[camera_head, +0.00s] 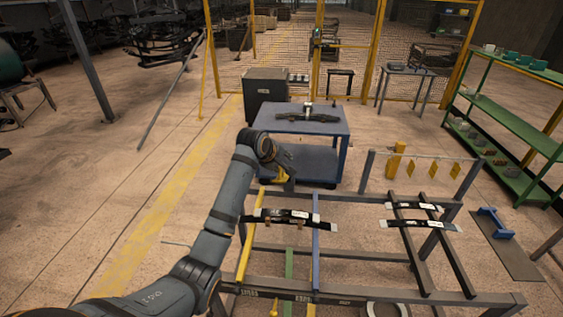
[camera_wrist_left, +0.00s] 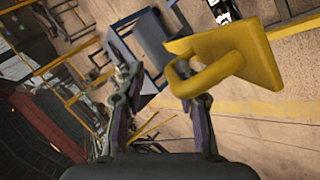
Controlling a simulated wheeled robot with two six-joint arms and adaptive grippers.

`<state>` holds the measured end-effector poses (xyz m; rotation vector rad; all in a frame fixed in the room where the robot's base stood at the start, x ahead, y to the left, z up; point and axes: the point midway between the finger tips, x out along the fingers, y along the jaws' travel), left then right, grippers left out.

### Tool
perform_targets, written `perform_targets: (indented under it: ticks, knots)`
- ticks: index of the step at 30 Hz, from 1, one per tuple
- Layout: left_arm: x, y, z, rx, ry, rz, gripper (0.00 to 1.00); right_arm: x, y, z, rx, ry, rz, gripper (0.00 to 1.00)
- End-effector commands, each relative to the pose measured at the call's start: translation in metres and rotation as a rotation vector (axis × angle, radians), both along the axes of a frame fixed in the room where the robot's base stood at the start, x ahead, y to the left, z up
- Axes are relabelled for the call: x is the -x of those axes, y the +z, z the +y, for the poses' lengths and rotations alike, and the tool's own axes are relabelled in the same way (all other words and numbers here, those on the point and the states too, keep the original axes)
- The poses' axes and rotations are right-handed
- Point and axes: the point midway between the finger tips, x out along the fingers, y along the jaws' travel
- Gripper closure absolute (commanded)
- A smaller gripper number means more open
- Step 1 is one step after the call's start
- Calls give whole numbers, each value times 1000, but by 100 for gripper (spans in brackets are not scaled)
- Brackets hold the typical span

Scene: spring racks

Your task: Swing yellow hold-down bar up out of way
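The yellow hold-down bar (camera_head: 243,247) runs along the left side of the grey rack frame (camera_head: 345,254). A yellow piece with a loop handle shows close up in the left wrist view (camera_wrist_left: 235,58); in the head view a small yellow part (camera_head: 281,176) shows at the gripper. I cannot tell whether this piece joins the bar. My left gripper (camera_head: 286,180) is at the rack's far left corner. In the wrist view its fingers (camera_wrist_left: 160,88) are apart, with the loop at the right finger's tip; contact is unclear. My right gripper is out of view.
Dark leaf springs (camera_head: 290,217) lie across the rack, with more at its right (camera_head: 420,223). A blue table (camera_head: 322,125) stands just behind. A green shelf (camera_head: 515,123) is at the right.

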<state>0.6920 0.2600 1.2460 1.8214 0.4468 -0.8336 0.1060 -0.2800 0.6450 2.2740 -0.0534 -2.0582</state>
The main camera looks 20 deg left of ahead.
Motion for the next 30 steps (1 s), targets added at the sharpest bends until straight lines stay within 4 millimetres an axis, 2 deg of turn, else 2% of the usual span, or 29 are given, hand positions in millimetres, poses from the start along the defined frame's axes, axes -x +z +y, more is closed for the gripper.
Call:
perform_targets:
  ticks: [4, 12, 16, 21, 28, 30]
  knots:
    - [12, 15, 2, -1, 0, -6, 66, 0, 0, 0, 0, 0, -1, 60]
    - [57, 62, 6, -3, -1, -6, 66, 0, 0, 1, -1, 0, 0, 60]
    - [72, 78, 7, -2, 0, -5, 66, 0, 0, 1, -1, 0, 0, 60]
    - [81, 86, 8, 0, -1, -1, 66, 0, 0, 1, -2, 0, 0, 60]
    - [82, 86, 7, 0, -2, -1, 66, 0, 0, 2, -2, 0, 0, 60]
    - [82, 86, 7, 0, -2, -1, 76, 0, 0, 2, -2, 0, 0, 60]
